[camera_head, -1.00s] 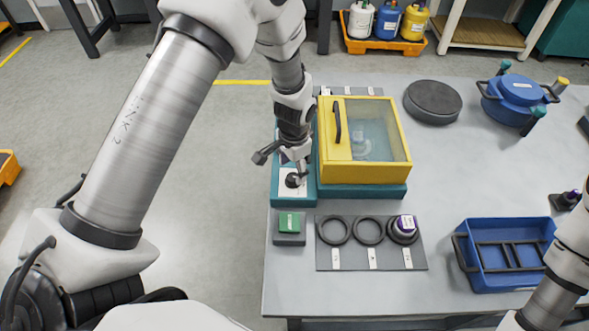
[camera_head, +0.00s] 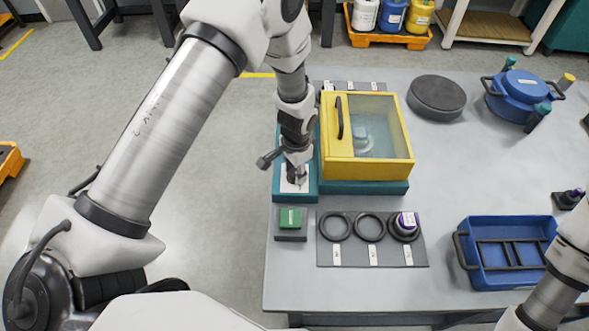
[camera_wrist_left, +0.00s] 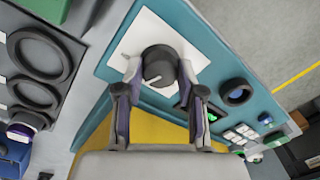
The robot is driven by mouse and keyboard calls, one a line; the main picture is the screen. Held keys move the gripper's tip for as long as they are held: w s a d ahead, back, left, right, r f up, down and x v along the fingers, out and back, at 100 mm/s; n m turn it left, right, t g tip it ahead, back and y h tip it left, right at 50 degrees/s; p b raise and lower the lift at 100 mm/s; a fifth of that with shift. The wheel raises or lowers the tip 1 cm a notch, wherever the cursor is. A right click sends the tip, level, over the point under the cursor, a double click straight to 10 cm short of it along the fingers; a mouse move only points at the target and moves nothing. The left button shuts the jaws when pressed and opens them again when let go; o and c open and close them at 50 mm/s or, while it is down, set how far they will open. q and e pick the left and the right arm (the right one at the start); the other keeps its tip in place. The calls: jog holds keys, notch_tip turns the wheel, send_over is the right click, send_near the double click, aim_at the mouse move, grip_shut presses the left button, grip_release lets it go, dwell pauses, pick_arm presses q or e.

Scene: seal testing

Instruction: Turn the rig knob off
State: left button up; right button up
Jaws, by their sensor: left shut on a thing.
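The rig knob (camera_wrist_left: 158,66) is a dark round knob with a pale pointer line, on a white plate (camera_wrist_left: 140,35) of the teal rig panel (camera_wrist_left: 205,50). My left gripper (camera_wrist_left: 160,78) has its two fingertips on either side of the knob and is shut on it. In the head view the left gripper (camera_head: 297,180) points down over the white plate and mostly hides the knob. The yellow-framed rig box (camera_head: 365,170) with a clear lid stands just right of the panel. My right gripper is out of the head view; only part of that arm shows at lower right.
A green block on a dark base (camera_head: 291,219) sits just in front of the panel. A grey mat (camera_head: 390,254) with rings lies to its right. A blue crate (camera_head: 507,281), a dark disc (camera_head: 437,97) and a blue pot (camera_head: 518,95) stand farther right.

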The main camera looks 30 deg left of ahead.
pick_arm(q)
jog(key=shift+s+f+n, duration=0.1)
jog(key=shift+f+n, duration=0.1)
jog(key=shift+n, duration=0.2)
jog(key=n+b, duration=0.1)
jog(key=n, duration=0.1)
jog(key=shift+n, duration=0.3)
jog(key=n+b, duration=0.1)
jog(key=n, duration=0.3)
jog(key=shift+g+b, duration=0.3)
jog(key=shift+b, duration=0.1)
jog(key=n, duration=0.4)
jog(key=shift+b, duration=0.3)
jog(key=shift+n, duration=2.3)
jog(key=shift+r, duration=0.1)
jog(key=o, duration=1.1)
jog(key=shift+w, duration=0.2)
jog(key=shift+o, duration=0.2)
